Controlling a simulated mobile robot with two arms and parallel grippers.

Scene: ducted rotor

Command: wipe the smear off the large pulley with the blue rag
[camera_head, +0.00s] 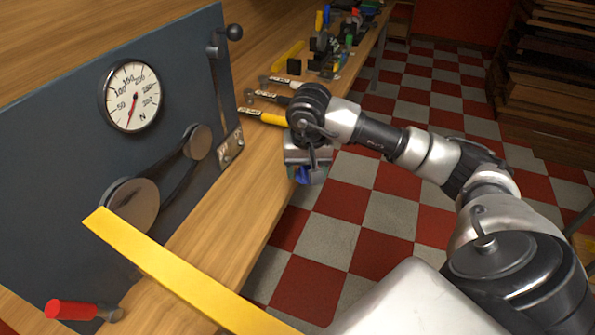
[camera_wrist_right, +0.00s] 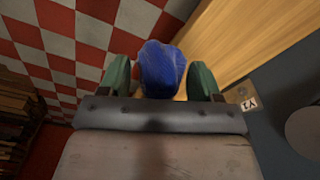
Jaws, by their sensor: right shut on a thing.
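The large pulley (camera_head: 133,205) is a grey disc low on the dark panel, partly covered by the yellow bar in front of it. I cannot make out a smear on it. A grey disc, only partly in frame, shows at the right of the right wrist view (camera_wrist_right: 304,131). My right gripper (camera_head: 306,176) is off the bench's front edge, to the right of the pulley and apart from it. It is shut on the blue rag (camera_wrist_right: 163,70), which sits bunched between the green fingertips. My left gripper is not in view.
A belt runs from the large pulley to a smaller pulley (camera_head: 198,141). A gauge (camera_head: 131,96) and a lever (camera_head: 219,75) are on the panel (camera_head: 50,130). A yellow bar (camera_head: 170,272) crosses the foreground. Hammers (camera_head: 263,117) and other tools lie along the bench (camera_head: 225,215).

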